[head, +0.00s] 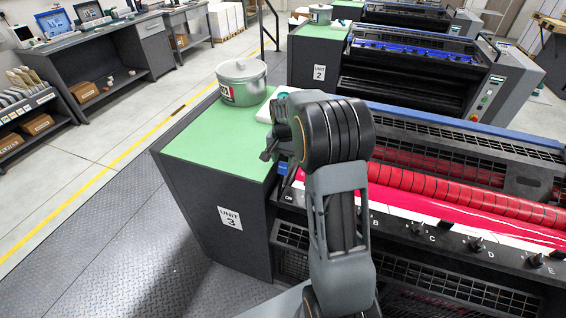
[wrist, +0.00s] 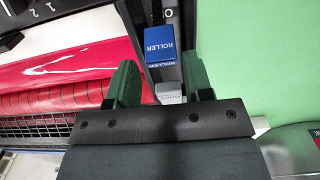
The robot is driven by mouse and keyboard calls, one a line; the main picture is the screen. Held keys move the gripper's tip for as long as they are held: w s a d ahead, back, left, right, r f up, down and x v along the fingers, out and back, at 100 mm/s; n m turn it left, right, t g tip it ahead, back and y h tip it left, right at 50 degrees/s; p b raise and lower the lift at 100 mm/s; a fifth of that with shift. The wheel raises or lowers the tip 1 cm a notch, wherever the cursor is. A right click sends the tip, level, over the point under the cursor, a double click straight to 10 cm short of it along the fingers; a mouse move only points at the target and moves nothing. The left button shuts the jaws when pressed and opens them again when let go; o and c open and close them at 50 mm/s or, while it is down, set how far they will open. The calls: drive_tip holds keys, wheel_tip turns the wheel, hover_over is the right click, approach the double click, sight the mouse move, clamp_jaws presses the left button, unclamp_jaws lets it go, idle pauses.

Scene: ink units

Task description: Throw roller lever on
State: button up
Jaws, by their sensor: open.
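The roller lever (wrist: 160,50) shows in the wrist view as a blue block marked ROLLER, with a grey part (wrist: 170,92) closer to my gripper. My gripper (wrist: 162,78) is open, one green finger on each side of the lever. I cannot tell whether either finger touches it. In the head view my gripper (head: 270,148) is over the right edge of the unit 3 green top (head: 205,140), and a bit of blue (head: 283,168) shows beside it. My arm hides most of the lever there.
The unit 3 press has red rollers (head: 450,190) and a row of knobs (head: 418,229) to the right of my arm. Unit 2 (head: 319,72) is behind. The floor at left is clear.

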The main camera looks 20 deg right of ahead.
sight(281, 181)
drive_tip(key=shift+a+f, duration=0.1)
drive_tip(key=shift+f, duration=1.35)
clamp_jaws()
